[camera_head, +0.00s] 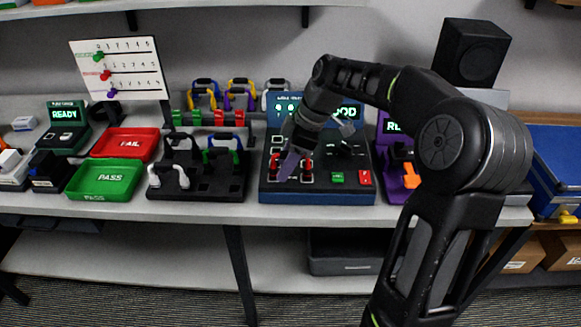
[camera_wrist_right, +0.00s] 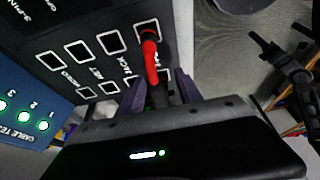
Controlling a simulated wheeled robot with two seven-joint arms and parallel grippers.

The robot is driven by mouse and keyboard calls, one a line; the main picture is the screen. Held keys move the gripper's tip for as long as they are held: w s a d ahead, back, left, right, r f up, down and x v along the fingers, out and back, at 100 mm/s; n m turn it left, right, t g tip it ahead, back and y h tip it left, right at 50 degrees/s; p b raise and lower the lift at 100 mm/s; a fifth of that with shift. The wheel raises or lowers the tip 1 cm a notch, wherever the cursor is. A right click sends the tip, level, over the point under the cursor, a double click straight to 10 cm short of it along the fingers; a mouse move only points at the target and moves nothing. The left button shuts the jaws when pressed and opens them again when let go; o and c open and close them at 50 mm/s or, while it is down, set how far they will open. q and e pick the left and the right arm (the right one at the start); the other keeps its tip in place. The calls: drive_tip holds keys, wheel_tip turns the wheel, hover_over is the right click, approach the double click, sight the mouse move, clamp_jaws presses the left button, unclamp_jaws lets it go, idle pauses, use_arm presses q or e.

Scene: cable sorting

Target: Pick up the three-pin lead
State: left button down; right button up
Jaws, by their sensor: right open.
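The lead with red plugs (camera_head: 306,165) sits in the sockets of the blue cable tester (camera_head: 330,198), one red end at each side of my fingers. One red plug (camera_wrist_right: 149,58) shows close up in the wrist view, seated in a white-outlined socket; a dark part of the lead runs down from it between my fingers. My right gripper (camera_head: 288,166) reaches over the tester from the right. Its purple fingers (camera_wrist_right: 160,96) are open and straddle the lead, with no clear grip. The "3-PIN" label (camera_wrist_right: 215,14) is partly cut off. My left gripper is not in view.
A black rack (camera_head: 205,190) with several leads stands left of the tester, then the green PASS tray (camera_head: 104,180) and red FAIL tray (camera_head: 125,143). A purple device (camera_head: 395,190) stands close on the right. More coloured leads hang on a rack (camera_head: 215,130) behind.

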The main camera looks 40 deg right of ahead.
drive_tip(key=shift+c, duration=0.2)
clamp_jaws()
idle(0.5)
